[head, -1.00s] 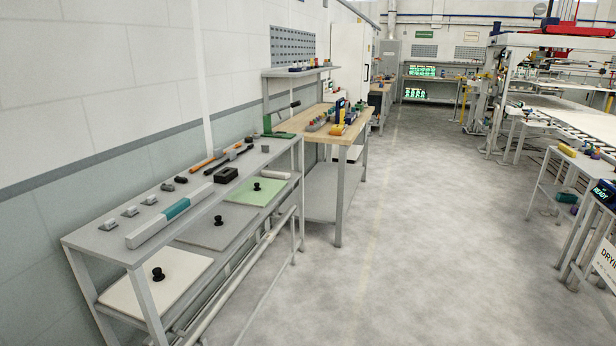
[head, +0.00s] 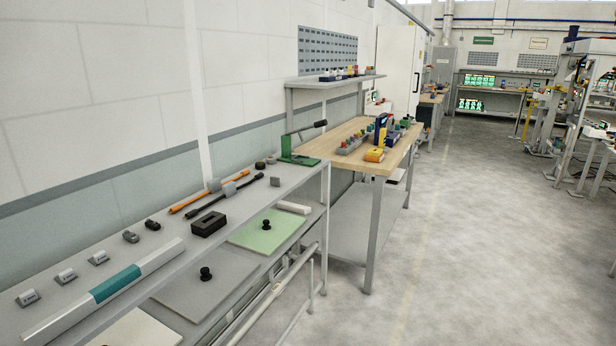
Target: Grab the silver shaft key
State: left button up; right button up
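No piece can be surely told as the silver shaft key. On the grey bench (head: 235,198) at the left, several small light-grey pieces with labels sit in a row, such as one at the near end (head: 28,297), a middle one (head: 66,275) and a farther one (head: 99,257). Two darker small pieces (head: 130,237) lie beyond them. A small grey block (head: 275,181) stands near the bench's far end. Neither of my grippers shows in the head view.
A long silver bar with a teal band (head: 115,283) lies along the bench's front edge. A black block (head: 209,224), an orange-handled tool (head: 195,200) and a green press (head: 300,160) are farther along. A wooden-topped bench (head: 345,135) stands beyond. The floor (head: 480,230) at right is clear.

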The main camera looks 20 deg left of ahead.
aim_at(275, 182)
jog(key=i+u, duration=0.15)
jog(key=i, duration=0.3)
jog(key=i+l+u, duration=0.15)
jog(key=i, duration=0.3)
jog(key=i+l+u, duration=0.15)
jog(key=i, duration=0.3)
